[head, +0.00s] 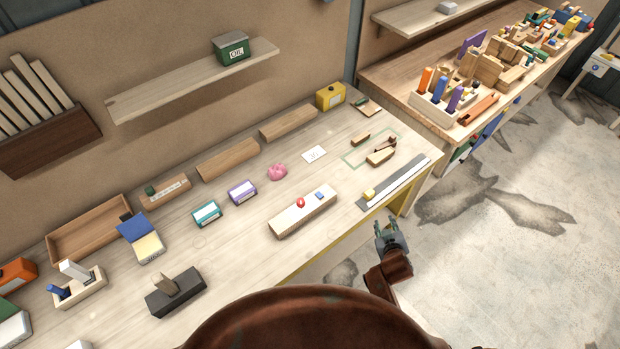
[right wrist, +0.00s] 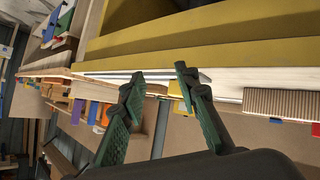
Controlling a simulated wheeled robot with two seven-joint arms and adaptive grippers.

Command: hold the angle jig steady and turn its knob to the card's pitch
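A long pale wooden block (head: 318,211) with a red knob (head: 300,202) and a blue piece (head: 319,195) on top lies near the table's front edge; it looks like the angle jig. A small white card (head: 314,154) with faint marks lies behind it; I cannot read the pitch. My right gripper (head: 392,232) is in front of the table edge, right of the block and apart from it. In the right wrist view its two green fingers (right wrist: 160,75) are spread with nothing between them. A ribbed block (right wrist: 280,103) shows at the right there. My left gripper is out of view.
A grey-white strip (head: 398,181) with a yellow block (head: 369,194) lies along the right front edge. Brown wooden pieces (head: 381,156) lie by a green outline. A pink lump (head: 277,171), purple box (head: 242,191) and teal box (head: 206,213) stand behind the long block.

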